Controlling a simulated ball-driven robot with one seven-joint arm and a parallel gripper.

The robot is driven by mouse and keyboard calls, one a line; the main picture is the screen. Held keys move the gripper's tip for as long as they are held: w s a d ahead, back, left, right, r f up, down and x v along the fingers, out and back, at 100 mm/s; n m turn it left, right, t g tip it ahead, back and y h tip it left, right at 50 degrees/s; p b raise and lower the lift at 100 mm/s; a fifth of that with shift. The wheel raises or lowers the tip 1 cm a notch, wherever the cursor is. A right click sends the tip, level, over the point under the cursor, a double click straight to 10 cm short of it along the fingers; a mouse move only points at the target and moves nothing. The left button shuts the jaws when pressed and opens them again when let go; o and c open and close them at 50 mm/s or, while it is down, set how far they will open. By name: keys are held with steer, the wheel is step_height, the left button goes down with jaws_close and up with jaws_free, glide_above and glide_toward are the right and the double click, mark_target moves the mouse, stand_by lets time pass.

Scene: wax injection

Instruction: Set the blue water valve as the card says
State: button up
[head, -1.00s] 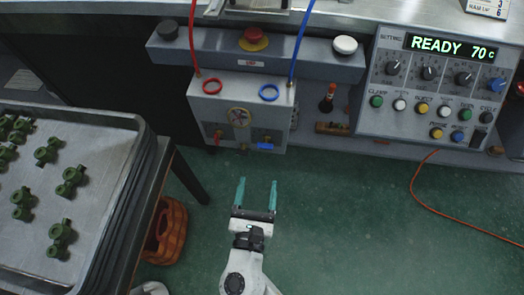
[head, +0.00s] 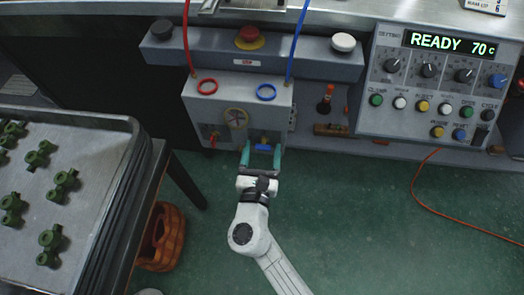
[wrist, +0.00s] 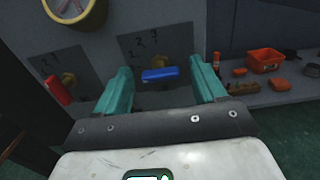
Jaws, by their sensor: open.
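The blue water valve handle (head: 263,147) is low on the front of the grey box (head: 240,95) and lies roughly level. In the wrist view, the blue handle (wrist: 159,75) sits before a dark plate with small marks, partly legible. My gripper (head: 261,153) is open at the handle, one teal finger to each side. In the wrist view the handle lies between the fingers, with gaps on both sides; I see no contact. A white card (head: 486,5) at the top right is cut off and too small to read fully.
A red valve handle (wrist: 57,90) is left of the blue one, under a round gauge (head: 236,117). A control panel (head: 432,85) reads READY 70 C. A tray (head: 85,115) of green parts stands left. A shelf (wrist: 285,95) with red items is right.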

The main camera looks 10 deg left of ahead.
steer(key=c, duration=1.1)
steer(key=shift+o, duration=0.2)
steer(key=shift+f+m+b, duration=0.1)
steer(key=shift+m+b, duration=0.2)
steer(key=m+b, duration=0.5)
steer(key=m, duration=0.1)
steer(key=m+b, duration=0.6)
steer(key=m, duration=0.1)
steer(key=shift+d+f, duration=0.1)
steer(key=shift+f, duration=0.1)
steer(key=shift+r+m+b, duration=0.15)
steer(key=shift+m+b, duration=1.4)
steer(key=shift+m, duration=0.55)
